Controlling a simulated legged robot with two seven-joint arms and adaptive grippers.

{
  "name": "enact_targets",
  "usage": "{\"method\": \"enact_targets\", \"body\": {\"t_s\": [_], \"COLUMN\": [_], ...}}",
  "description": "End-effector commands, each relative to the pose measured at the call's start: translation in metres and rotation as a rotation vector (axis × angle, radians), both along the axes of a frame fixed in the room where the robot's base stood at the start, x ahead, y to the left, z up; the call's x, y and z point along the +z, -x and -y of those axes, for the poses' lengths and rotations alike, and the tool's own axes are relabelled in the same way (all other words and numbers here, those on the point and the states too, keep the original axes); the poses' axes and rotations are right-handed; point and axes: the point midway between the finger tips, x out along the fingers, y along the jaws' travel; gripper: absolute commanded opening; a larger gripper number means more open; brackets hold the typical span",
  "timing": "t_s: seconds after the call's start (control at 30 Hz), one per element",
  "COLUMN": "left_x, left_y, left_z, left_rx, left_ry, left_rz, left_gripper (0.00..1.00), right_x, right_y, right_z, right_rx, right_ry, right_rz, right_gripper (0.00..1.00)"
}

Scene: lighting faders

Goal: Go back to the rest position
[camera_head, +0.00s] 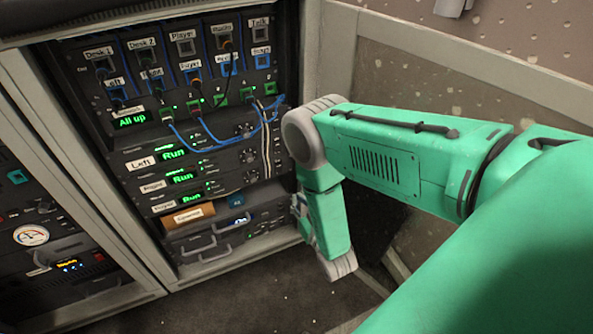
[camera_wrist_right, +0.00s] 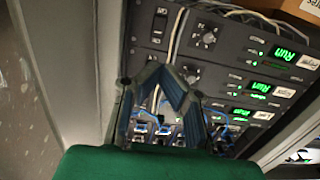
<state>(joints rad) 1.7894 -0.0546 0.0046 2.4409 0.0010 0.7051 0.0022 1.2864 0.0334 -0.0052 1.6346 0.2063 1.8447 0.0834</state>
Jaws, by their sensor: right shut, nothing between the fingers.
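My right arm (camera_head: 385,155) comes in from the right, bends at a grey joint and hangs down in front of the rack's right edge. My right gripper (camera_head: 303,218) is mostly hidden beside the lower arm in the head view. In the right wrist view its dark fingers (camera_wrist_right: 168,78) are shut with nothing between them. They are in front of the rack face; I cannot tell the exact gap. My left gripper is not in view.
The rack (camera_head: 220,125) holds a patch panel with blue cables (camera_head: 215,143), an "All up" display (camera_head: 131,121) and several green "Run" displays (camera_head: 174,153). A brown roll (camera_head: 188,216) lies below. A second rack (camera_head: 45,235) stands left. Floor shows in front.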

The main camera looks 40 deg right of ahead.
Motion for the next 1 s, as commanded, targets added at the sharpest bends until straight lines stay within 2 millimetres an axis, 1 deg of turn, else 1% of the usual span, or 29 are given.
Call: {"method": "enact_targets", "body": {"t_s": [0.47, 0.57, 0.63, 0.67, 0.77, 0.8, 0.87, 0.9, 1.0], "left_x": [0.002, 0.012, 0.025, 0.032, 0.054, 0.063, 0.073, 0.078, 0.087], "left_y": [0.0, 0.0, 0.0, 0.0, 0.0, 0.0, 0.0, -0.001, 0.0], "left_z": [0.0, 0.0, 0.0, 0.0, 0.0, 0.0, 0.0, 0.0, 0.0], "left_rx": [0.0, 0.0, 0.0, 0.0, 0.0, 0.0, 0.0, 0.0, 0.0], "left_ry": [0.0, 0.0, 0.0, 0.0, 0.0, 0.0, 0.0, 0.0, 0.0], "left_rz": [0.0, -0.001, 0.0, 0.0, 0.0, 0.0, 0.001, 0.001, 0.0], "left_gripper": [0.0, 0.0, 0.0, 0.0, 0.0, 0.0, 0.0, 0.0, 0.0], "right_x": [0.002, 0.006, 0.011, 0.014, 0.031, 0.041, 0.058, 0.068, 0.092], "right_y": [0.0, 0.005, 0.017, 0.026, 0.073, 0.098, 0.137, 0.16, 0.209], "right_z": [-0.001, -0.009, -0.019, -0.024, -0.043, -0.05, -0.058, -0.062, -0.067], "right_rx": [0.003, 0.018, 0.039, 0.052, 0.1, 0.121, 0.148, 0.164, 0.193], "right_ry": [-0.003, -0.026, -0.054, -0.066, -0.101, -0.111, -0.12, -0.123, -0.125], "right_rz": [-0.018, -0.129, -0.279, -0.361, -0.667, -0.792, -0.968, -1.064, -1.252], "right_gripper": [0.0, 0.0, 0.0, 0.0, 0.0, 0.0, 0.0, 0.0, 0.0]}}
